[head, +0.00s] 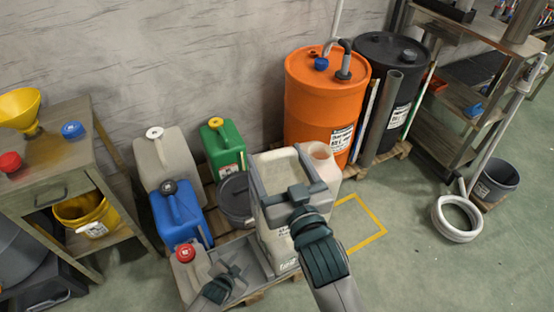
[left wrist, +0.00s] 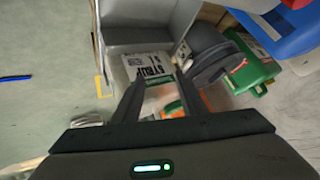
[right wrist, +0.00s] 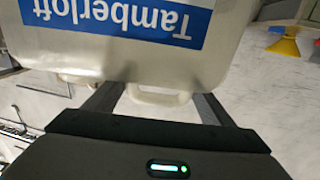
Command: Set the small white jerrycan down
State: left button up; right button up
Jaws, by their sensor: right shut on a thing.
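The small white jerrycan (head: 275,235) is in the middle of the head view, roughly upright. My right gripper (head: 284,175) is above it and shut on its top handle; the handle (right wrist: 155,96) shows between the fingers in the right wrist view. The can's blue Tamberloft label (right wrist: 120,18) faces that camera. Its underside is hidden, so I cannot tell whether it touches anything below. My left gripper (head: 229,274) is low, beside the grey jerrycan with a red cap (head: 188,272). Its fingers (left wrist: 160,85) stand apart and look empty.
A blue jerrycan (head: 178,217), a green one (head: 222,150) and a beige one (head: 165,160) stand close on the left. Orange (head: 318,95) and black drums stand behind. A yellow floor outline (head: 372,211) lies to the right, with open floor beyond. A white hose coil (head: 457,235) lies farther right.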

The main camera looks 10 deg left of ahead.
aim_at(331, 161)
pick_arm(q)
jog(key=s+f+n+g, duration=0.1)
jog(key=s+f+n, duration=0.1)
jog(key=s, duration=0.9)
jog(key=s+f+n+g, duration=0.2)
jog(key=s+f, duration=0.3)
jog(key=s, duration=0.6)
jog(key=shift+a+f+n+g, duration=0.25)
jog(key=shift+a+n+g, duration=0.05)
jog(key=shift+a+n, duration=0.2)
pick_arm(e)
jog(key=s+d+f+m+t+h, duration=0.1)
jog(key=s+d+h, duration=0.3)
jog(key=d, duration=0.9)
jog(key=s+d+f+m+h, duration=0.1)
jog(key=s+d+m+h, duration=0.2)
jog(key=d, duration=0.9)
jog(key=shift+s+d+f+m+t+h, duration=0.25)
jog(key=shift+s+d+m+t+h, duration=0.15)
jog(key=shift+m, duration=0.2)
pick_arm(q)
jog(key=shift+c, duration=0.9)
pick_arm(e)
jog(key=shift+w, duration=0.1)
